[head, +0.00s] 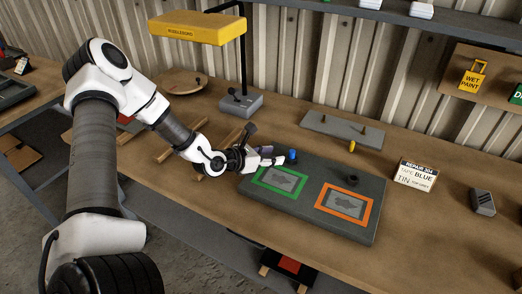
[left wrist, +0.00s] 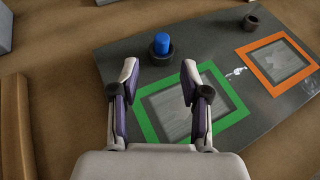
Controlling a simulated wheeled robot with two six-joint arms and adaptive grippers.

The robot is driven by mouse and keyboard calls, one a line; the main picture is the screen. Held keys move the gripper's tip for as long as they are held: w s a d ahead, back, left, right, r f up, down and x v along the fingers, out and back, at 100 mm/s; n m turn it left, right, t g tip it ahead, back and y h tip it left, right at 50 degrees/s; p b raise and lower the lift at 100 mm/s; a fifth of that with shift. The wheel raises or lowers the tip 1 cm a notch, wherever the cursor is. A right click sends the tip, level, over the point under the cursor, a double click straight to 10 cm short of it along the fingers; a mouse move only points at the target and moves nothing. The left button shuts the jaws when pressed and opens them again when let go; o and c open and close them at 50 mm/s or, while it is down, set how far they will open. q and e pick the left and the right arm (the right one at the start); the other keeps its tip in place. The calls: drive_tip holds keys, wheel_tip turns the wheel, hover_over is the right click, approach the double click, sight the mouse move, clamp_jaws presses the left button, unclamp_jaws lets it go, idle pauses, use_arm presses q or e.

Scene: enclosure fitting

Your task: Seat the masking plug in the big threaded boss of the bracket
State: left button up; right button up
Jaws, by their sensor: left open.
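A blue plug (head: 292,154) stands upright in a dark round ring on a grey plate (head: 360,228); in the left wrist view the blue plug (left wrist: 161,42) rises out of the ring (left wrist: 151,56). How deep it sits cannot be told. A second dark ring (head: 351,181) stands on the plate farther right; it also shows in the left wrist view (left wrist: 251,23). My left gripper (head: 284,160) is open and empty, its fingers (left wrist: 160,78) apart, above the plate's green-framed side, short of the blue plug. My right gripper is out of view.
The plate carries a green frame (head: 260,183) and an orange frame (head: 319,200). Behind stand a small yellow piece (head: 351,146) and a grey board with short pegs (head: 319,125). A yellow lamp (head: 195,27) overhangs the back left.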

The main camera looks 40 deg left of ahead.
use_arm(q)
drive_tip(key=s, duration=0.1)
drive_tip(key=s+r+p, duration=0.1)
drive_tip(key=r+p, duration=0.1)
drive_tip(key=shift+s+a+r, duration=0.25)
drive_tip(key=shift+s, duration=0.15)
drive_tip(key=shift+s+a+p, duration=0.15)
drive_tip(key=shift+s+p, duration=0.4)
drive_tip(key=shift+s, duration=0.1)
drive_tip(key=shift+f, duration=0.1)
